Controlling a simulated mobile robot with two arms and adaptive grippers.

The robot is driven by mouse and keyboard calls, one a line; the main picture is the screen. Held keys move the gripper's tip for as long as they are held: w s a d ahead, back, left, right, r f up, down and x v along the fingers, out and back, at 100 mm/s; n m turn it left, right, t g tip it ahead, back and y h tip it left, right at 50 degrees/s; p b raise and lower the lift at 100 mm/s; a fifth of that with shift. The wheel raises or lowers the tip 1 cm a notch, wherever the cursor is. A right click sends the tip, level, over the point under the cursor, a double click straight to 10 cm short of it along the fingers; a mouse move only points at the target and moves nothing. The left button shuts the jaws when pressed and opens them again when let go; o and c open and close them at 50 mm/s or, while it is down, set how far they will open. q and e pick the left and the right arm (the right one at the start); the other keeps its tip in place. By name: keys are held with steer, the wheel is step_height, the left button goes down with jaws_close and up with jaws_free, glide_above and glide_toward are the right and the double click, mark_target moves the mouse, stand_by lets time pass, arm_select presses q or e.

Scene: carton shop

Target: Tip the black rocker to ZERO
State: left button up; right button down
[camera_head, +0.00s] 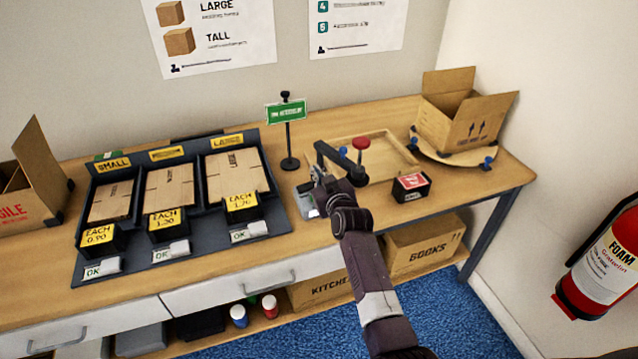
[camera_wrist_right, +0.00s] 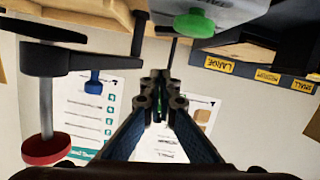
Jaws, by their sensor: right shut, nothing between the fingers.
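My right gripper (camera_head: 318,182) reaches over the bench at a small grey device (camera_head: 306,203), just right of the carton rack. Its fingers are together and empty; they also show in the wrist view (camera_wrist_right: 160,85). The gripper and wrist cover much of the device. The wrist view shows a grey plate with a green knob (camera_wrist_right: 194,24) at the top. A black arm with a red knob (camera_head: 360,143) stands beside the gripper and shows at left in the wrist view (camera_wrist_right: 46,149). I cannot make out the black rocker or its position for certain. My left gripper is out of view.
The black carton rack (camera_head: 280,218) with price blocks stands left. A green sign on a post (camera_head: 287,112) is behind the gripper. A wooden tray (camera_head: 385,139), a black block with a red label (camera_head: 411,186) and an open carton (camera_head: 465,128) are right.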

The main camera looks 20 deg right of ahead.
steer(key=shift+d+f, duration=0.2)
steer(key=shift+f, duration=0.8)
steer(key=shift+d+f, duration=0.15)
steer(key=shift+f, duration=0.85)
steer(key=shift+d+f+m+y+b, duration=0.3)
steer(key=shift+f+m+b, duration=0.3)
steer(key=shift+f+b, duration=0.2)
steer(key=shift+a+r+p, duration=0.1)
steer(key=shift+r+p, duration=0.4)
steer(key=shift+r, duration=0.15)
steer(key=r+p, duration=0.3)
steer(key=shift+w+d+r, duration=0.1)
steer(key=shift+d+r, duration=0.2)
steer(key=shift+r, duration=0.05)
steer(key=v, duration=1)
steer(key=shift+d+f, duration=0.15)
steer(key=shift+d, duration=0.05)
steer(key=shift+f, duration=0.1)
